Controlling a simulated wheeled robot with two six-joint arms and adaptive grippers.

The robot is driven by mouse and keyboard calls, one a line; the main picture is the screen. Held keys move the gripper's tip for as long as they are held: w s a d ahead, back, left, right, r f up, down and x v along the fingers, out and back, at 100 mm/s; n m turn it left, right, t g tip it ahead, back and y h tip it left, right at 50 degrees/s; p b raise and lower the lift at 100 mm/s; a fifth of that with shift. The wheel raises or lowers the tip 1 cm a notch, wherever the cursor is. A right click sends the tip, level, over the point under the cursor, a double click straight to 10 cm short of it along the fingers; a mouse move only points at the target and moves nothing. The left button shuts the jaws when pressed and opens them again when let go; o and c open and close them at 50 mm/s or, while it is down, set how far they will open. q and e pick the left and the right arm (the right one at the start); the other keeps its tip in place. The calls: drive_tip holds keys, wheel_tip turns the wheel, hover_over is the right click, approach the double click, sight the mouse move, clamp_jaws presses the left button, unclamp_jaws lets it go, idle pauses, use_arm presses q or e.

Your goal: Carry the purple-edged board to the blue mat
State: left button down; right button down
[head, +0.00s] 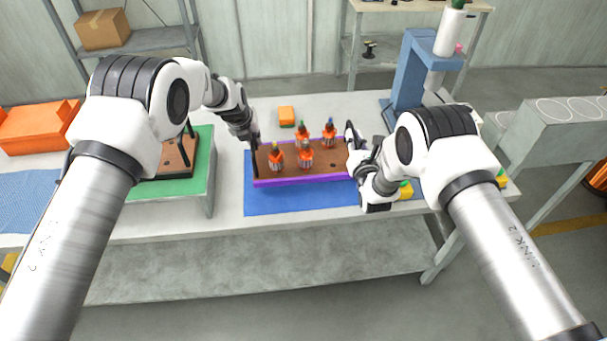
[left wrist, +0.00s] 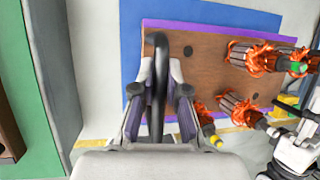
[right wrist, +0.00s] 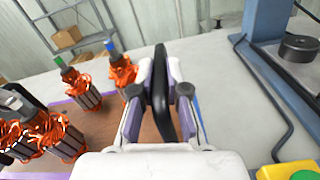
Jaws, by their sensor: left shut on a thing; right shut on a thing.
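The purple-edged board (head: 317,178) is brown with a purple rim and carries several orange-wound armatures (head: 305,157). It is over the blue mat (head: 290,202), which shows in front of it and at its left. I cannot tell whether the board touches the mat. My left gripper (head: 254,146) is shut on the black handle at the board's left end; the handle shows between its fingers in the left wrist view (left wrist: 159,90). My right gripper (head: 352,150) is shut on the black handle at the right end, seen in the right wrist view (right wrist: 160,95). The armatures stand upright on the board.
A green platform (head: 200,190) with another brown board (head: 178,160) is at the left. An orange block (head: 286,115) lies behind the board. A blue press-like stand (head: 410,75) is at the back right. A yellow-green button box (head: 405,190) sits near my right gripper.

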sight(258, 155)
use_arm(q)
drive_tip(key=shift+d, duration=0.1)
use_arm(e)
drive_tip(key=shift+a+f, duration=0.1)
drive_tip(key=shift+a, duration=0.15)
